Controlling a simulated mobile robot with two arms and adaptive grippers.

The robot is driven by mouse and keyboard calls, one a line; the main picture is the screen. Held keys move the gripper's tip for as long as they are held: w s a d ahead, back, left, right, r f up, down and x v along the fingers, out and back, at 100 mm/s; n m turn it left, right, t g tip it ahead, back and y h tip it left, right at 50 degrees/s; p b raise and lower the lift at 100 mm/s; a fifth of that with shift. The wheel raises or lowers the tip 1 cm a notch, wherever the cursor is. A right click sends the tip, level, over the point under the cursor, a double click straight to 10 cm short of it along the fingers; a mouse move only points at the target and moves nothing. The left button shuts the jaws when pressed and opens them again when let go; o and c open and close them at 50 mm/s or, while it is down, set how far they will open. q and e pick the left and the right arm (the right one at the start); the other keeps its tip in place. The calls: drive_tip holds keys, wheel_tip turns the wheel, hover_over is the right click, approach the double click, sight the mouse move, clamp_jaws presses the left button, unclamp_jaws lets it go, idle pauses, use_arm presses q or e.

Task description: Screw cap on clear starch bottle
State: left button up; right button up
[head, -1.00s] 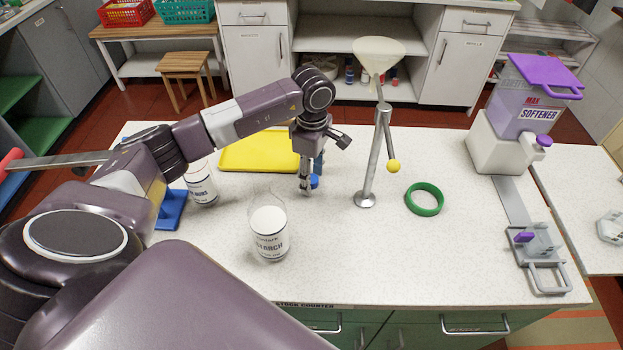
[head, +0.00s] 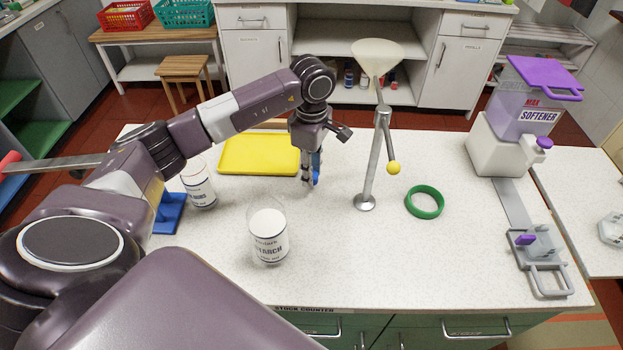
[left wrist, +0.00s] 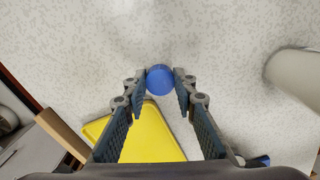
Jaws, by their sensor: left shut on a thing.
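The clear starch bottle (head: 268,240) stands upright on the counter, left of and nearer to me than my left gripper, its label reading STARCH. White fill shows inside it. My left gripper (head: 310,182) points down between the yellow tray and the funnel stand, shut on a small blue cap (head: 316,178). In the left wrist view the round blue cap (left wrist: 160,78) sits between the two fingertips (left wrist: 160,82). In the head view the fingers partly hide the cap. My right gripper is not in view.
A yellow tray (head: 235,153) lies behind, and another labelled bottle (head: 199,188) stands left by a blue block (head: 168,214). Right are the funnel stand (head: 370,165), a green ring (head: 425,188) and a softener dispenser (head: 497,155).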

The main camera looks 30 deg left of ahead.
use_arm(q)
wheel_tip(320, 180, up, 18)
drive_tip(key=b, duration=0.1)
drive_tip(key=shift+f, duration=0.25)
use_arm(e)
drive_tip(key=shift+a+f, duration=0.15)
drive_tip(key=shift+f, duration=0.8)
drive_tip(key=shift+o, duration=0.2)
